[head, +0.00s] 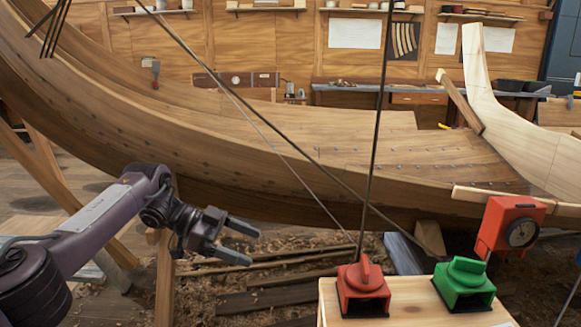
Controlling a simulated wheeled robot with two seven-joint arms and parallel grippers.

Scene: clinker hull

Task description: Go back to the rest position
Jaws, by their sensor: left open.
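My left gripper (238,241) reaches in from the left, in front of the lower side of the wooden hull (200,125). Its two dark fingers point right and are apart, with nothing between them. Bare air lies between it and the red block-shaped tool (362,290) to its right. My right gripper is not in the head view.
A light wooden stand (410,312) at the bottom right holds the red tool and a green one (464,284). A red box with a round dial (510,227) is behind them. Dark lines cross before the hull. Planks and shavings (270,275) cover the floor.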

